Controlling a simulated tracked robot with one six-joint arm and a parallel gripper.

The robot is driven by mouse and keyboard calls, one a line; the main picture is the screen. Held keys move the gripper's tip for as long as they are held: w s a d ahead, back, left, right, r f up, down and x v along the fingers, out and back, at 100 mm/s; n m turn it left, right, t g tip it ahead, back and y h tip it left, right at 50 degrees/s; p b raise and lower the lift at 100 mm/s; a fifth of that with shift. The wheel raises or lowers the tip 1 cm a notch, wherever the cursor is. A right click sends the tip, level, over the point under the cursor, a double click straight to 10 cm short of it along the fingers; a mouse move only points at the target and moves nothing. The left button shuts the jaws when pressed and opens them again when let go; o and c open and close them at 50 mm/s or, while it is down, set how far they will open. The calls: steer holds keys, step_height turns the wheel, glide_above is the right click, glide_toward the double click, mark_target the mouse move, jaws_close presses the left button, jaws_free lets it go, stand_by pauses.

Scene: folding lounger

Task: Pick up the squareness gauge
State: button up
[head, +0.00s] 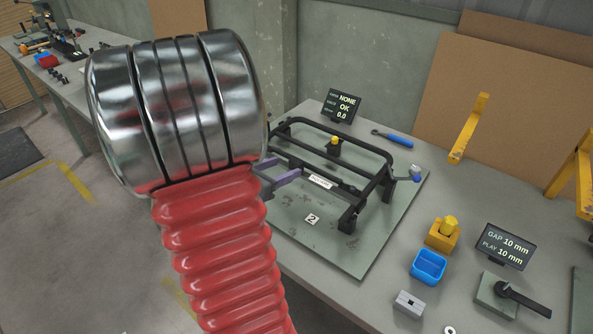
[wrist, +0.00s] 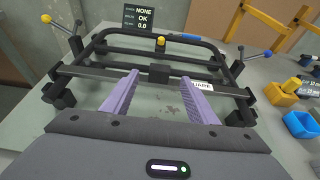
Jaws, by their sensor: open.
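I cannot tell for sure which part is the squareness gauge. A dark bar with a black block (wrist: 159,73) at its middle lies across the black frame (wrist: 122,36) in the wrist view, and may be it. The frame also shows in the head view (head: 350,141), on a grey-green plate (head: 383,240). My gripper (wrist: 160,78) has two purple fingers, open and apart, pointing at the bar on either side of the block. In the head view my gripper (head: 285,180) is at the frame's near left side, partly hidden by my red and chrome arm. It holds nothing.
A small display (head: 342,105) reading NONE, OK, 0.0 stands behind the frame. A blue-handled tool (head: 393,138) lies near it. To the right are a yellow block (head: 442,236), a blue bin (head: 428,267), a grey block (head: 409,304) and a GAP/PLAY display (head: 505,247).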

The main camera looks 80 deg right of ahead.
mark_target(294, 163)
steer(key=shift+x, duration=1.1)
steer(key=shift+x, duration=2.6)
steer(key=c, duration=1.3)
steer(key=shift+o, duration=0.2)
steer(key=shift+r, duration=0.1)
steer(key=shift+r, duration=4.95)
